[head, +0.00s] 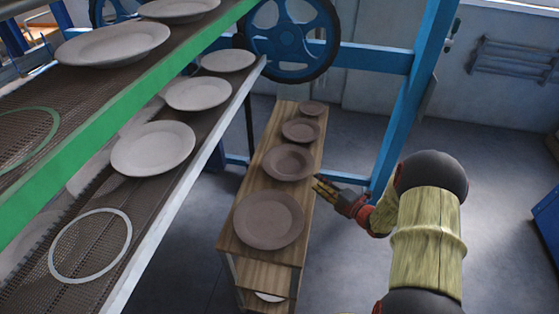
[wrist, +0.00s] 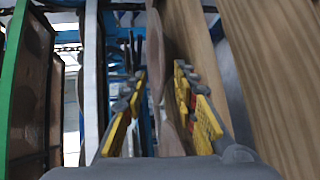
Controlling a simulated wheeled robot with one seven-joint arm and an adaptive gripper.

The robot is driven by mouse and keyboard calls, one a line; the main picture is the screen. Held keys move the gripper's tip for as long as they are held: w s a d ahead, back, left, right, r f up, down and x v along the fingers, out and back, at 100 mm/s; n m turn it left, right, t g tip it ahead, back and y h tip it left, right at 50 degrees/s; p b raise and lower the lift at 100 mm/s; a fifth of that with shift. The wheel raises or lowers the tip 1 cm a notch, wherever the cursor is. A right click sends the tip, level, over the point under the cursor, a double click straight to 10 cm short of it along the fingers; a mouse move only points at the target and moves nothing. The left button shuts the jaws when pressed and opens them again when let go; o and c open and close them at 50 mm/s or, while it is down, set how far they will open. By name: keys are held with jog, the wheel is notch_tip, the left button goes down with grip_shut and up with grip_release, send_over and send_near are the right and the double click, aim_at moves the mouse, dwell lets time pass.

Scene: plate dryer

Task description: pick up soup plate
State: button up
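Several brown plates stand in a row on a wooden bench. The second from the front, with a deep round well, looks like the soup plate (head: 287,162). My gripper (head: 318,186) is at the bench's right edge, just to the right of and slightly nearer than this plate. In the wrist view, my gripper (wrist: 160,78) has its yellow-padded fingers apart. A brown plate rim (wrist: 155,50) shows edge-on ahead, in line with the gap between them. I cannot tell whether the fingers touch it.
A large brown plate (head: 268,220) lies in front, with smaller ones (head: 300,130) behind. The wooden bench (head: 240,238) has a lower shelf. A dryer with pale plates (head: 153,148) stands left; a blue post (head: 405,110) rises beyond my arm.

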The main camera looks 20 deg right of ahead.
aim_at(308, 175)
jog(key=shift+b+x, duration=0.3)
jog(key=shift+x, duration=0.85)
jog(key=shift+f+b+x, duration=0.15)
jog(key=shift+b+x, duration=0.3)
jog(key=shift+x, duration=0.9)
jog(key=shift+f+b+x, duration=0.15)
jog(key=shift+b+x, duration=0.25)
jog(key=shift+x, duration=1)
jog(key=shift+s+d, duration=0.1)
jog(key=shift+c, duration=1.3)
jog(key=c, duration=0.4)
grip_shut()
jog(key=shift+r, duration=0.1)
